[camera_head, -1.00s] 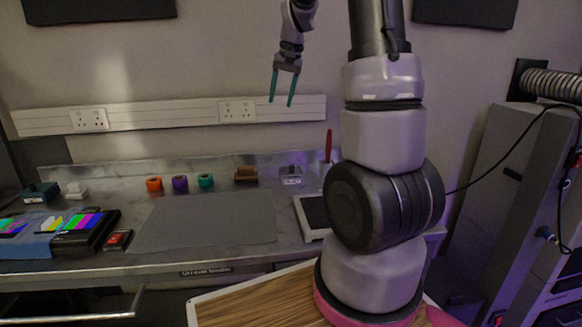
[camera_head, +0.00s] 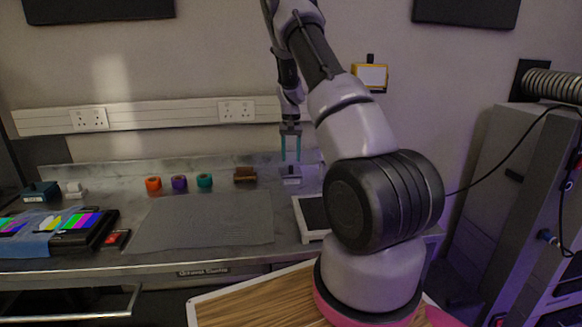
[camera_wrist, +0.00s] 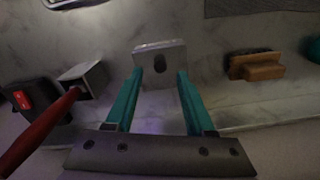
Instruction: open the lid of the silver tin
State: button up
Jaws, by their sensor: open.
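The silver tin (camera_head: 291,180) sits at the back of the metal bench, right of the grey mat. In the wrist view the tin's lid (camera_wrist: 146,50) shows as a light grey plate with a dark round knob (camera_wrist: 160,63) on it. My gripper (camera_head: 291,158) is open with teal fingers, pointing down just above the tin in the head view. In the wrist view its fingertips (camera_wrist: 160,72) lie on either side of the knob. I cannot tell whether they touch the lid. Nothing is held.
Orange, purple and teal rings (camera_head: 179,183) line the back. The grey mat (camera_head: 203,219) is clear.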

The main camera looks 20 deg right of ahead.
aim_at(291, 166)
jog(key=shift+f, duration=2.4)
grip_shut()
jog(key=shift+r, duration=0.1)
